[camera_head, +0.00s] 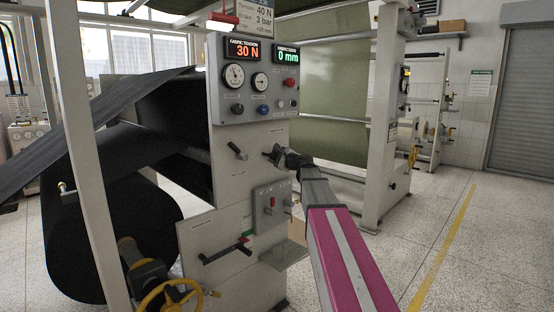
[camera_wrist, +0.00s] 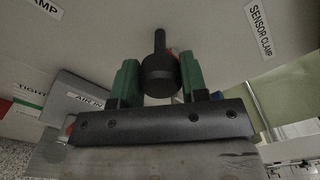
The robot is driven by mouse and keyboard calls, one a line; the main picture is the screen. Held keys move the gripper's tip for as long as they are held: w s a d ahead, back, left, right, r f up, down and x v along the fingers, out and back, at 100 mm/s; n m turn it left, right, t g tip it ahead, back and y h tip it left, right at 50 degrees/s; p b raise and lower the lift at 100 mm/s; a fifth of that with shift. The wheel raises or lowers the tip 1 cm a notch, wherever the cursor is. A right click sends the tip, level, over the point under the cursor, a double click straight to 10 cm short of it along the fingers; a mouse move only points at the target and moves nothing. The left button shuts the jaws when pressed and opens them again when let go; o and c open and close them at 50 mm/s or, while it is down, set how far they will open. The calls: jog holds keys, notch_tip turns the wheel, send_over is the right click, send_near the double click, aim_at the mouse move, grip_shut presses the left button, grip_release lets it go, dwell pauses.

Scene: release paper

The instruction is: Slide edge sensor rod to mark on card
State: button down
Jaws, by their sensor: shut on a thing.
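My gripper (camera_head: 280,157) is up against the front of the white machine column (camera_head: 230,165). In the wrist view its two green fingers (camera_wrist: 158,82) stand on either side of a black round-ended handle (camera_wrist: 158,72) and are shut on it. A dark stem runs up from that handle. A SENSOR CLAMP label (camera_wrist: 259,30) is to the right of it. I cannot tell whether this handle belongs to the edge sensor rod; no mark on a rod is readable. The card (camera_head: 250,17) at the top reads 40 N, 3 bar and, less clearly, +20 mm.
The tension display (camera_head: 242,50) reads 30 N and the green display (camera_head: 287,56) reads 0 mm. A yellow handwheel (camera_head: 170,298) and black fabric roll (camera_head: 110,235) are at left. Floor at right is clear.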

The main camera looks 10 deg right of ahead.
jog(key=shift+w+a, duration=0.15)
jog(key=shift+w, duration=0.05)
jog(key=c, duration=0.7)
grip_release()
jog(key=shift+o, duration=0.2)
jog(key=shift+s, duration=0.15)
jog(key=v, duration=1)
jog(key=shift+s+d, duration=0.2)
jog(key=shift+d, duration=0.05)
